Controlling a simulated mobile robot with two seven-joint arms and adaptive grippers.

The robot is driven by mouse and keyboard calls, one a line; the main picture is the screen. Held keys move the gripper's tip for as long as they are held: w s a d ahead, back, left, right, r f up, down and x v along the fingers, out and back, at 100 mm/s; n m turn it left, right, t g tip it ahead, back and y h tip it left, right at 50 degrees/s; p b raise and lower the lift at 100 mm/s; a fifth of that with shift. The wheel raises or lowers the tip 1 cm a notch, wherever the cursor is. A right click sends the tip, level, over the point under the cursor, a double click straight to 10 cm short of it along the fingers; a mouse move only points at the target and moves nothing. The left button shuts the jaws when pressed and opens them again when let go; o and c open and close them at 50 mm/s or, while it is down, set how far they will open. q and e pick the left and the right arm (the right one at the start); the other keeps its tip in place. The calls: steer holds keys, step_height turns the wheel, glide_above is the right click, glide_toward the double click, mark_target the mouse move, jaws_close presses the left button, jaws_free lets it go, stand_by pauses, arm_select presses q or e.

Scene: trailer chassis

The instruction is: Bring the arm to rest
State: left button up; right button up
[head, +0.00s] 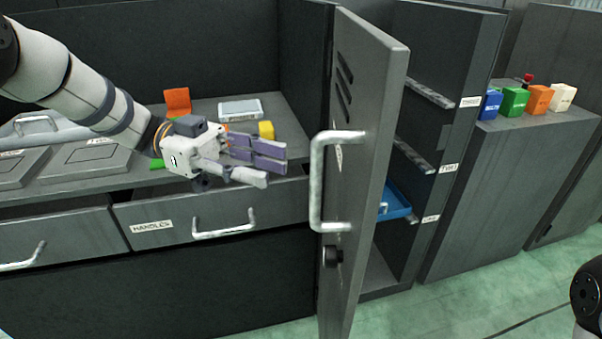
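My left arm comes in from the upper left. A gap shows between the fingers and the door's handle (318,185). Only a dark, rounded part of my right arm shows at the lower right edge; its gripper is outside the picture.
The door stands open toward me beside shelves with a blue tray (394,204). An orange part (178,101), a white box (240,109) and a yellow block (266,130) sit on the bench. Several coloured containers (515,101) stand on the right cabinet. Green floor (450,300) is clear.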

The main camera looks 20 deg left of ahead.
arm_select(q)
steer(key=a, duration=0.3)
steer(key=shift+w+a, duration=0.3)
steer(key=shift+a, duration=0.05)
